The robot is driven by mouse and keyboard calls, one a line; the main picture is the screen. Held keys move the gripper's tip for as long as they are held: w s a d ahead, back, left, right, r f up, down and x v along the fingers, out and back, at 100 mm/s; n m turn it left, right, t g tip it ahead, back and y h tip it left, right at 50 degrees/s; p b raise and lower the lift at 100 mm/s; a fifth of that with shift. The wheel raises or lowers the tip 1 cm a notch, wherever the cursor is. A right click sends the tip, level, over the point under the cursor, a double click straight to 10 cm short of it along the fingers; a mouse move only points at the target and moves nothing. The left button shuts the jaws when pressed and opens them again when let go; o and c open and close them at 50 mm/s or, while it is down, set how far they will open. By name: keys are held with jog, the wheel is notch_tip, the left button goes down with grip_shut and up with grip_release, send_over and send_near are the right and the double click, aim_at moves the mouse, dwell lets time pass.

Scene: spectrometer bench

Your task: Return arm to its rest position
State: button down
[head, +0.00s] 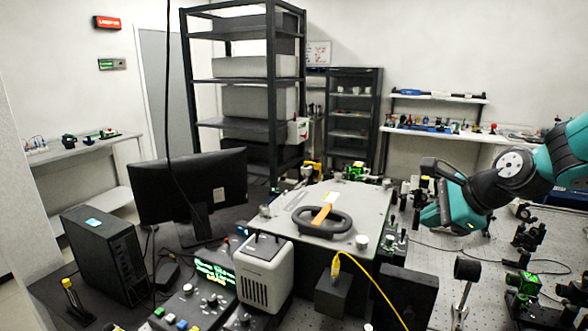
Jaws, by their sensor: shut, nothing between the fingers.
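My arm, teal and black, reaches in from the right edge in the head view. My gripper (436,216) is at its left end, over the optical bench and to the right of the grey box with the black handle. It is shut and holds nothing. It hangs apart from that box. The fingertips are small and partly hidden by the wrist.
The grey box (365,203) has a black handle with an orange strip. Optical mounts (466,270) and a dark block (404,295) stand on the bench below my arm. A yellow cable (375,279), monitor (188,190) and white device (263,272) are further left.

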jog(key=s+a+n+g+b, duration=0.2)
jog(key=s+a+n+g, duration=0.2)
jog(key=s+a+n, duration=0.85)
jog(key=s+a+f+n+g+h+b, duration=0.1)
jog(key=s+f+n+g+b, duration=0.1)
jog(key=s+n, duration=1.2)
jog(key=shift+s+f+g, duration=0.15)
jog(key=shift+s+g, duration=0.25)
jog(key=shift+s, duration=0.5)
